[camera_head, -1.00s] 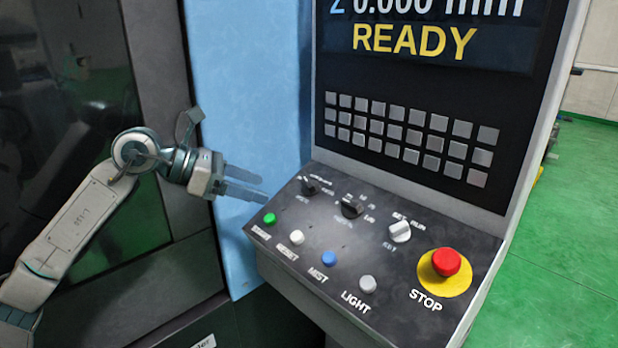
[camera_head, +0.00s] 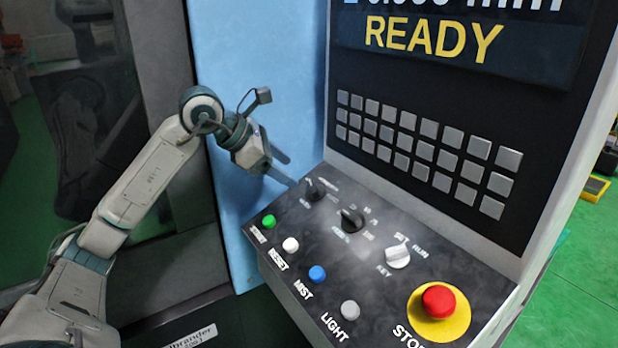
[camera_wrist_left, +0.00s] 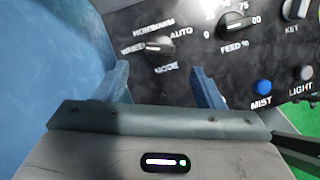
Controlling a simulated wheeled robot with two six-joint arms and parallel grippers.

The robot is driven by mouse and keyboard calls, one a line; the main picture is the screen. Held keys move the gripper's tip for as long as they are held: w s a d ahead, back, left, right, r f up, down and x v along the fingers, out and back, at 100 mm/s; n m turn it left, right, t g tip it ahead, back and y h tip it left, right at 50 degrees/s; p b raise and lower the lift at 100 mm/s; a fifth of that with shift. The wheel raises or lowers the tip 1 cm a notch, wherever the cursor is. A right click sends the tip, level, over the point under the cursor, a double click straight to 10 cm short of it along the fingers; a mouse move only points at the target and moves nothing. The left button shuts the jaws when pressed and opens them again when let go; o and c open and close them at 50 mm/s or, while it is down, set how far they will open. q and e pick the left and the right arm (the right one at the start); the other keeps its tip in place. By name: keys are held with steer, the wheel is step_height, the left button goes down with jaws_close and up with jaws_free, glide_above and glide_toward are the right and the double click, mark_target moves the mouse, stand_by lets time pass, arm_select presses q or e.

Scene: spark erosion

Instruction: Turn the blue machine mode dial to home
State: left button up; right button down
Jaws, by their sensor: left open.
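The mode dial (camera_head: 315,188) is a dark knob at the left end of the dial row on the sloping control panel. It also shows in the left wrist view (camera_wrist_left: 160,46), above the MODE label, with WHEEL at its left and AUTO at its right. A further label above it is hard to read. Its pale mark seems to lie toward the WHEEL side. My left gripper (camera_head: 288,171) is open and empty, just left of the dial and apart from it. In the left wrist view its two blue fingers (camera_wrist_left: 161,79) frame the space below the dial. My right gripper is not in view.
A feed dial (camera_head: 352,219) and a key switch (camera_head: 398,254) sit to the right. Green (camera_head: 268,222), white (camera_head: 290,244), blue (camera_head: 317,273) and grey (camera_head: 350,310) buttons line the front. The red stop button (camera_head: 438,300) is at the right. The screen (camera_head: 460,40) reads READY.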

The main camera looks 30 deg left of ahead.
mark_target(312, 186)
arm_select(q)
steer(key=p+x, duration=0.1)
steer(key=x, duration=0.2)
steer(key=shift+d+r, duration=0.1)
steer(key=shift+r, duration=0.1)
steer(key=p+x, duration=0.1)
steer(key=x, duration=0.2)
steer(key=shift+w+f, duration=0.1)
steer(key=shift+w+d+f, duration=0.2)
steer(key=shift+w+f, duration=0.1)
steer(key=shift+f, duration=0.25)
steer(key=c, duration=1)
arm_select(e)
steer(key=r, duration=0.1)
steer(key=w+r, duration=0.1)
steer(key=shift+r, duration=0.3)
